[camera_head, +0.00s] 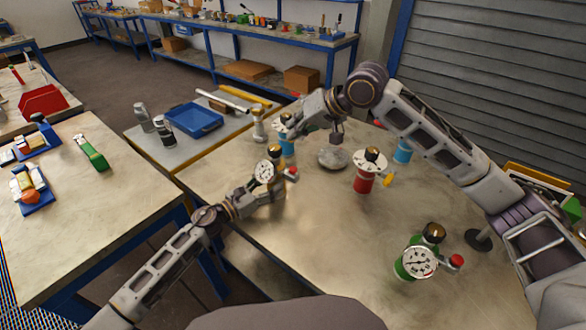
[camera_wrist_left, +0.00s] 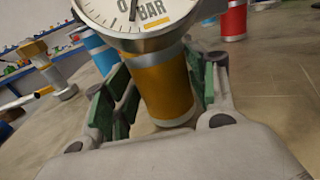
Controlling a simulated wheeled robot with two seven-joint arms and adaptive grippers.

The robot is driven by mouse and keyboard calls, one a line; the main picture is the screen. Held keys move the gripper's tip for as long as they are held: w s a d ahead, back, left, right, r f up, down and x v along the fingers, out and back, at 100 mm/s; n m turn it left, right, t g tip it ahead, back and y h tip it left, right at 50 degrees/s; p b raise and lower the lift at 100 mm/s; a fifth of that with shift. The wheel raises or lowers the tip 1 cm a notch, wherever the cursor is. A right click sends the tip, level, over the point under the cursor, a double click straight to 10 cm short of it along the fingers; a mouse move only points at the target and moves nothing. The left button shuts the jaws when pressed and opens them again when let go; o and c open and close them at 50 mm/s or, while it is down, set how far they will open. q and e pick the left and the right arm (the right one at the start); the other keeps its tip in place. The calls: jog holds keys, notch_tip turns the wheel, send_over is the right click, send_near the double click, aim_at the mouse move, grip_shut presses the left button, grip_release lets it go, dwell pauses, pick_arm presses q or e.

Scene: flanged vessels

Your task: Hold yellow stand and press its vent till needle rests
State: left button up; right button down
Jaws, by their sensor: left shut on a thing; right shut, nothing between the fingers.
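The yellow stand (camera_wrist_left: 168,92) is upright between the green-padded fingers of my left gripper (camera_wrist_left: 160,100), which is shut on it. In the head view my left gripper (camera_head: 268,193) is low around the stand, whose body is mostly hidden behind gauge and fingers. Its white dial gauge (camera_head: 265,171) faces me, with a dark brass cap (camera_head: 275,151) above and a red knob (camera_head: 292,172) at its right side. The needle's reading is too small to tell; the left wrist view cuts the dial off. My right gripper (camera_head: 337,140) is shut and empty, up and right of the stand, apart from it.
A grey disc (camera_head: 333,159) lies below my right gripper. A red vessel (camera_head: 363,182), blue vessels (camera_head: 403,151) and a green gauge vessel (camera_head: 416,260) stand on the same table. The table's middle front is clear. A side table (camera_head: 90,215) is at left.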

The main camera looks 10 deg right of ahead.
aim_at(293, 170)
jog(key=shift+f, duration=4.25)
jog(key=shift+f, duration=1)
dwell(0.7)
jog(key=shift+r, duration=0.15)
dwell(0.8)
jog(key=shift+r, duration=0.8)
jog(key=shift+r, duration=0.15)
